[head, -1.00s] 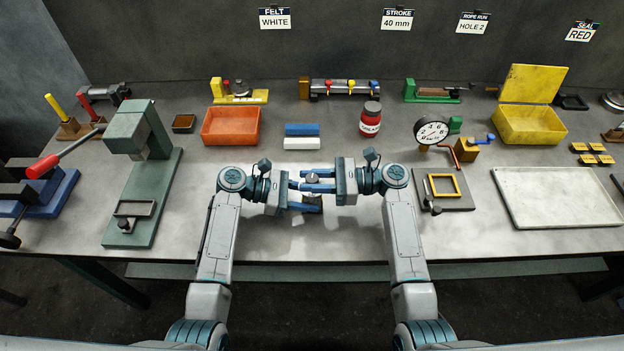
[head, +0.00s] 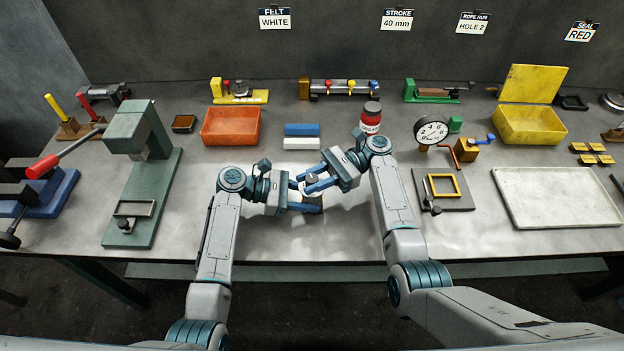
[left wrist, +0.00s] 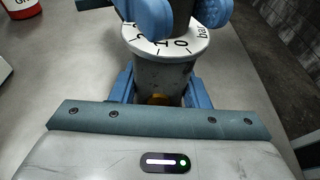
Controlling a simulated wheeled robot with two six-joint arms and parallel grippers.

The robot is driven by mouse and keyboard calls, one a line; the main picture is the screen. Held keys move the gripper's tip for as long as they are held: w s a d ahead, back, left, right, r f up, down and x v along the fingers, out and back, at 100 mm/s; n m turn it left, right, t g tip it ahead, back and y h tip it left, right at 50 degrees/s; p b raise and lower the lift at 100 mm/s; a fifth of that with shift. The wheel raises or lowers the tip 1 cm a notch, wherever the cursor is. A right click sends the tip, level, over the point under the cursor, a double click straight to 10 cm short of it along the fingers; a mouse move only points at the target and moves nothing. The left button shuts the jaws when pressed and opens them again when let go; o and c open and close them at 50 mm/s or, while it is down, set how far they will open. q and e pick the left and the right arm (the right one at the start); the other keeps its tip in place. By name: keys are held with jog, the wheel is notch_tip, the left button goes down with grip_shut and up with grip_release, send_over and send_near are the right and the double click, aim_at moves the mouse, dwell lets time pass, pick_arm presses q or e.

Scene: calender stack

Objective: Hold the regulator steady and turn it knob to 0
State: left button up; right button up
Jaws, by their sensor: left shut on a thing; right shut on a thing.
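The regulator (left wrist: 163,75) is a grey upright cylinder with a white dial (left wrist: 172,45) on top, marked with numbers and "bar". The 0 faces the left wrist camera. My left gripper (head: 300,200) is shut around the regulator's body; its blue fingers (left wrist: 196,92) show on both sides in the left wrist view. My right gripper (head: 310,184) is shut on the dark knob (left wrist: 181,14) above the dial and comes in at an angle from the upper right in the head view. The fingers hide most of the knob and part of the dial, so its pointer cannot be made out.
A red jar (head: 371,118) stands close behind my right wrist. Blue and white blocks (head: 302,143) lie behind the grippers. An orange bin (head: 230,127) is at left, a gauge (head: 431,131) at right. The front table middle is clear.

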aim_at(312, 178)
jog(key=o, duration=1)
jog(key=shift+c, duration=0.2)
notch_tip(312, 178, up, 10)
